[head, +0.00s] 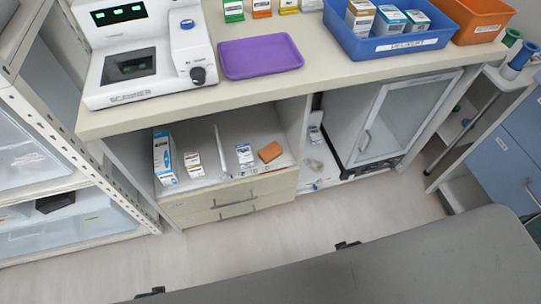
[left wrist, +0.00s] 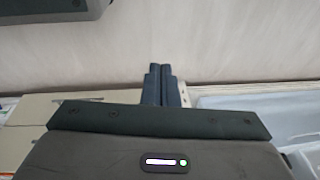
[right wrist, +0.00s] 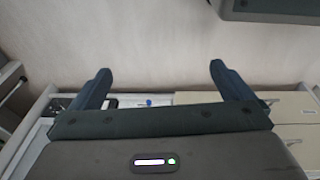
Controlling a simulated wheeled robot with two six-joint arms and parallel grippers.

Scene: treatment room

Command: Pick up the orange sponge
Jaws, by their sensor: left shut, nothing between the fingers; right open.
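The orange sponge (head: 270,152) lies on the open shelf under the counter in the head view, at the right end of a row of small items. It is apart from both grippers. My left gripper (left wrist: 166,68) shows in the left wrist view with its two fingers together and nothing between them. My right gripper (right wrist: 162,68) shows in the right wrist view with its fingers wide apart and empty. Neither gripper shows clearly in the head view. The sponge does not show in either wrist view.
A small white box (head: 244,155) stands just left of the sponge, with a white upright stick (head: 222,138) and more boxes further left. The counter (head: 290,92) overhangs the shelf. Drawers (head: 230,200) are below. A grey padded surface (head: 400,265) fills the front; floor lies between.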

